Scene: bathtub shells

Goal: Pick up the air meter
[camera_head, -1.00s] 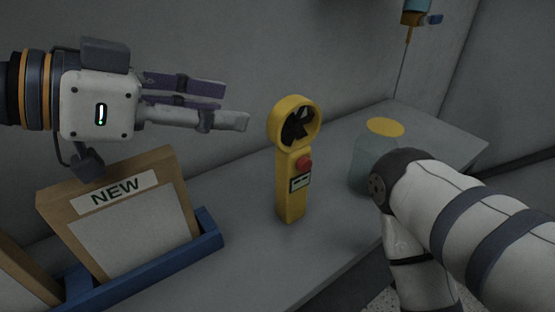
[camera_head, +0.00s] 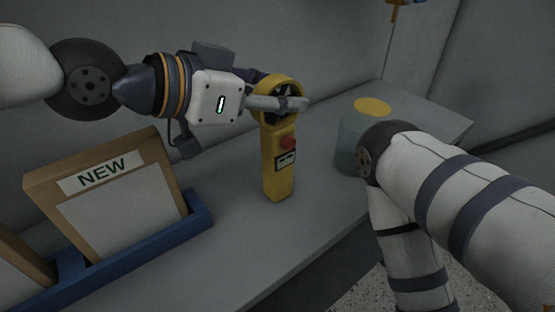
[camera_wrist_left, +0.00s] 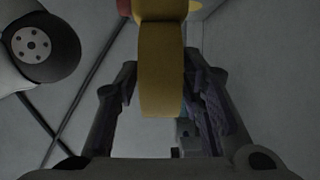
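The yellow air meter (camera_head: 279,178) stands upright on the grey shelf, with a fan ring at its top and a red button on its body. My left gripper (camera_head: 284,98) reaches in from the left at ring height, with one finger across the front of the ring and the other partly hidden behind it. In the left wrist view the yellow ring (camera_wrist_left: 160,65) lies between the two fingers of my left gripper (camera_wrist_left: 158,85). The fingers are spread, with a narrow gap on the left; contact on the right is unclear. My right gripper is not seen.
A blue holder (camera_head: 203,212) with a framed "NEW" board (camera_head: 125,210) stands to the left of the meter. A glass jar (camera_head: 348,148) with a yellow top (camera_head: 372,106) is to the right, partly behind my right arm. The shelf (camera_head: 235,230) in front is clear.

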